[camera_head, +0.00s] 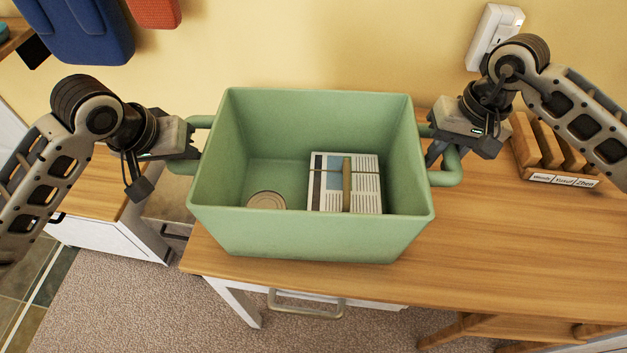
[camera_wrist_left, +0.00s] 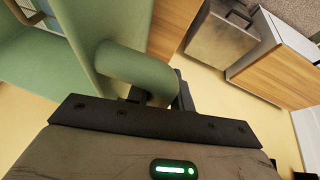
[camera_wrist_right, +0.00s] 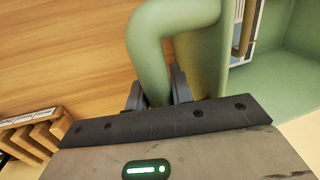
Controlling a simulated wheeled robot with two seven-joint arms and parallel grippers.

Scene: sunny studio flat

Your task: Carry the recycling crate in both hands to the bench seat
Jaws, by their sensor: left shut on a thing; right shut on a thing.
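The recycling crate (camera_head: 312,228) is a pale green open box in the middle of the head view, with a loop handle on each side. Inside lie a tied bundle of papers (camera_head: 330,200) and a round tan lid or tin (camera_head: 266,201). My left gripper (camera_head: 192,150) is shut on the left handle, which also shows in the left wrist view (camera_wrist_left: 135,68). My right gripper (camera_head: 436,152) is shut on the right handle, seen in the right wrist view (camera_wrist_right: 150,55). The crate looks level, at the left end of the wooden desk; I cannot tell whether it touches the top.
The wooden desk (camera_head: 520,240) has clear room right of the crate. A slotted wooden rack (camera_head: 550,150) with name labels stands behind my right arm. A lower white cabinet with a wooden top (camera_head: 95,190) stands at left. Blue (camera_head: 80,30) and red items hang on the wall.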

